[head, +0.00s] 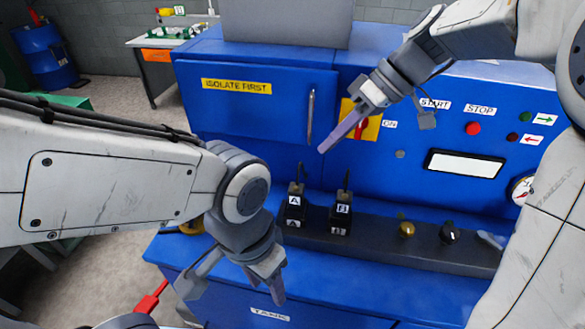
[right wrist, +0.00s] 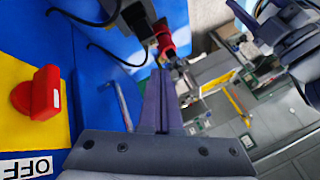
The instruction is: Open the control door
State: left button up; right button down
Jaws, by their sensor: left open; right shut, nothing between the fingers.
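The control door (head: 250,115) is a blue panel with a yellow "ISOLATE FIRST" label; it looks shut. Its upright metal handle (head: 311,103) is near the right edge and also shows in the right wrist view (right wrist: 122,105). A red rotary switch (head: 364,127) on a yellow plate is right of the handle; the right wrist view shows it (right wrist: 40,93) above an "OFF" label. My right gripper (head: 324,149) is shut and empty, its tips in front of the panel, below the handle. My left gripper (head: 236,288) is open and empty over the lower front ledge.
Two black levers marked A (head: 295,203) and B (head: 342,212) stand on the ledge below the door. A yellow knob (head: 406,229) and a black knob (head: 449,234) are to their right. START and STOP buttons (head: 473,128) are on the right panel. A blue drum (head: 45,55) stands far left.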

jog(key=s+a+f+p, duration=0.3)
jog(key=a+f+p, duration=0.1)
jog(key=a, duration=0.3)
jog(key=shift+s+f, duration=0.15)
jog(key=shift+f, duration=0.6)
dwell(1.0)
